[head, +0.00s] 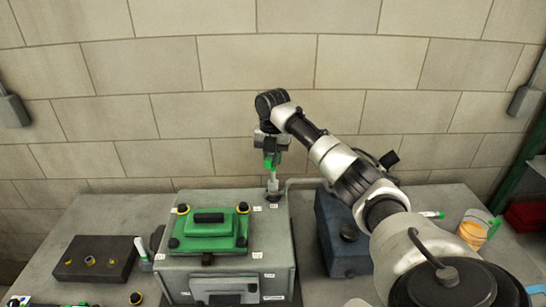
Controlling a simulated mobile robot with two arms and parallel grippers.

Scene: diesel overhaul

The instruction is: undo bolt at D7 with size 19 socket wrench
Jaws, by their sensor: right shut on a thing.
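My right gripper (272,147) is above the back right corner of a grey engine block (230,265). It is shut on a socket wrench with a green handle (270,161). The wrench points down, and its lower end meets a dark fitting at the block's back right corner. Whether the socket sits on a bolt there is too small to tell. Small white labels lie on the block, but their text cannot be read, so D7 cannot be picked out. My left gripper is not in view.
A green cover (209,243) with a black handle sits on the block. A dark tray (75,270) with several fittings lies left. A dark blue box (342,257) stands right of the block, partly behind my right arm. An orange-and-white cup (472,232) stands far right. The wall is close behind.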

